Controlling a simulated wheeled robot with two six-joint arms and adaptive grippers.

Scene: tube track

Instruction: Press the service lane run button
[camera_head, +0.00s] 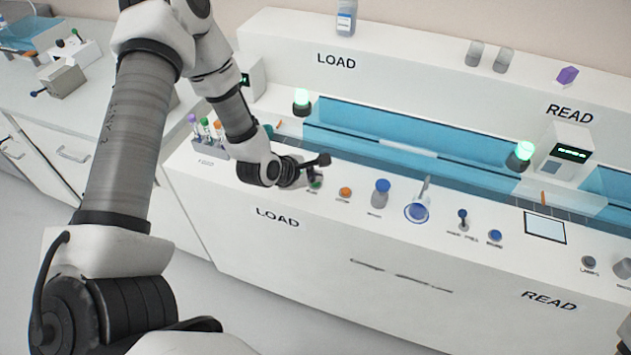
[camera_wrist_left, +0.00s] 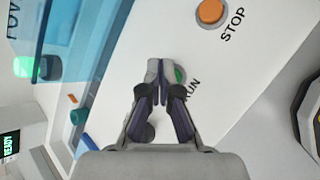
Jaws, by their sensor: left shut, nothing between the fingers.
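My left gripper (camera_head: 324,160) is shut and empty, over the LOAD panel at the row of controls. In the left wrist view its closed fingertips (camera_wrist_left: 160,68) are right beside the green run button (camera_wrist_left: 180,75), labelled RUN, and partly cover it. I cannot tell whether they touch it. In the head view the green button (camera_head: 316,184) shows just below the gripper. The orange stop button (camera_wrist_left: 210,11), labelled STOP, lies apart from the fingers; it also shows in the head view (camera_head: 345,192). My right gripper cannot be made out.
A rack of tubes (camera_head: 209,148) stands left of the gripper. A blue-topped knob (camera_head: 381,190), a blue round dish (camera_head: 417,212) and a small lever (camera_head: 462,218) stand to the right. Behind runs a blue channel (camera_head: 395,140) with green lamps (camera_head: 302,100) beside it.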

